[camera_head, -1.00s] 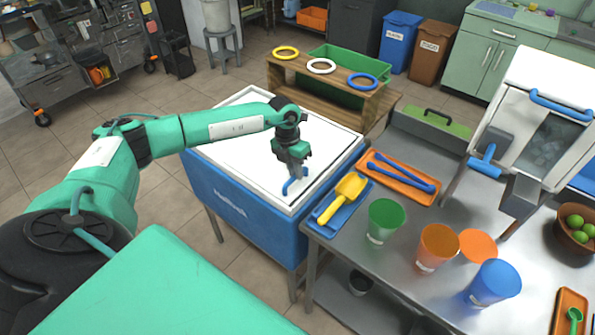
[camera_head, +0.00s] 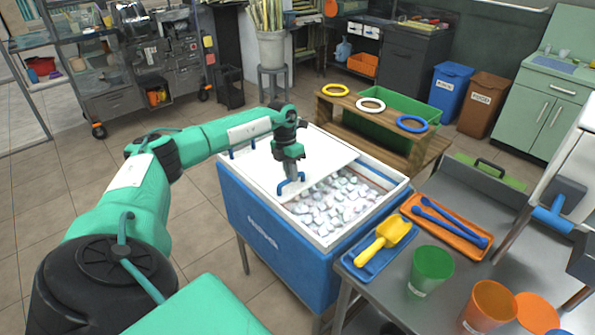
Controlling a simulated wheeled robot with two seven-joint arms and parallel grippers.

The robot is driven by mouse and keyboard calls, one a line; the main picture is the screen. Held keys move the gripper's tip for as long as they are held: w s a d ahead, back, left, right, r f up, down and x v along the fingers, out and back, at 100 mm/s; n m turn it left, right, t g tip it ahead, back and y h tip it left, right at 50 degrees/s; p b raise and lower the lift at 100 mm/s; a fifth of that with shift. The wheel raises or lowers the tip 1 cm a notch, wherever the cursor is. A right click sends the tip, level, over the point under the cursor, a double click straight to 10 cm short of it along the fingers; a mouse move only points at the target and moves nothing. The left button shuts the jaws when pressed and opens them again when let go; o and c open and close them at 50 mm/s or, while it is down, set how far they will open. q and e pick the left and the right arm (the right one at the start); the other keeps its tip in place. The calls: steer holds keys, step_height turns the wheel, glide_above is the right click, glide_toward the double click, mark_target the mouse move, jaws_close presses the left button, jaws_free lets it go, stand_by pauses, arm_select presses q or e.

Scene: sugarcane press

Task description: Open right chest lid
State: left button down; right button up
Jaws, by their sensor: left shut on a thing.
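The blue chest (camera_head: 285,245) has a white rim and stands left of the metal table. Its white right lid (camera_head: 325,150) is slid to the left, over the chest's left part. The right part of the chest is uncovered and shows whitish ice cubes (camera_head: 335,205). My left gripper (camera_head: 291,176) points down and is shut on the blue lid handle (camera_head: 291,185) at the lid's near right corner. Another blue handle (camera_head: 232,149) shows at the chest's left end. My right gripper is not in view.
The metal table (camera_head: 395,290) at right holds a yellow scoop (camera_head: 384,240) on a blue tray, blue tongs on an orange tray (camera_head: 445,222), a green cup (camera_head: 430,270) and an orange cup (camera_head: 489,308). A wooden ring stand (camera_head: 385,135) stands behind the chest.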

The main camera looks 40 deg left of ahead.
arm_select(q)
steer(key=c, duration=1.4)
jaws_free()
steer(key=shift+r, duration=0.1)
